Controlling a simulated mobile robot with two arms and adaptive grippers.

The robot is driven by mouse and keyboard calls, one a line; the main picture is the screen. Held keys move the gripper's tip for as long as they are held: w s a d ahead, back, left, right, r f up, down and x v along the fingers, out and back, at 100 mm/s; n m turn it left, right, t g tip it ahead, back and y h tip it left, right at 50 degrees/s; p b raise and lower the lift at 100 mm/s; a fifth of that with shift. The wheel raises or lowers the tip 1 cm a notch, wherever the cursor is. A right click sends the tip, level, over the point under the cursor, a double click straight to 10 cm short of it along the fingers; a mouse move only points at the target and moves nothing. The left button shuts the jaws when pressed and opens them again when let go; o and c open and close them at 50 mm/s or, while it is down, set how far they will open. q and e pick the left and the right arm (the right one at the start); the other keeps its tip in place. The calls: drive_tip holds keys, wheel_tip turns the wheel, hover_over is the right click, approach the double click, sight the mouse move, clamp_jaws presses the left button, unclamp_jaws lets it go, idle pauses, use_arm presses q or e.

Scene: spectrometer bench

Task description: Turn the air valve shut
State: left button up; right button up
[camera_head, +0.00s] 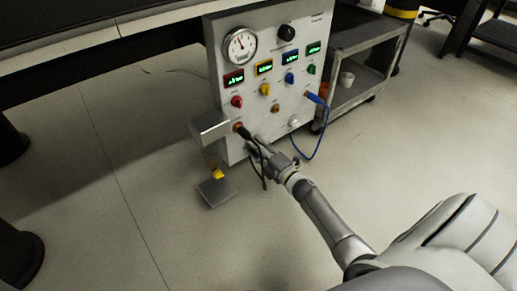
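A light grey control panel (268,110) stands upright at the top centre. It carries a red knob (236,102), a yellow knob (265,89), a blue knob (290,78) and a green knob (311,69), each below a small lit display. I cannot tell from this view which control is the air valve. My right gripper (256,149) is at the panel's lower front, below the knobs and close to a dark plug at an orange port (238,127). Its fingers are small and dark against black cables, so their opening is unclear. My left gripper is not in view.
A round gauge (239,46) and a black dial (287,32) top the panel. A blue hose (324,128) loops from its right side. A grey bracket (209,127) and plate (217,193) stand left. A cart (352,83) is right. Floor in front is clear.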

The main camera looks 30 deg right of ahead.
idle(0.3)
drive_tip(key=o, duration=1)
drive_tip(key=shift+s, duration=0.1)
drive_tip(key=s, duration=0.8)
drive_tip(key=s+d, duration=0.1)
drive_tip(key=s, duration=0.3)
drive_tip(key=shift+w, duration=0.1)
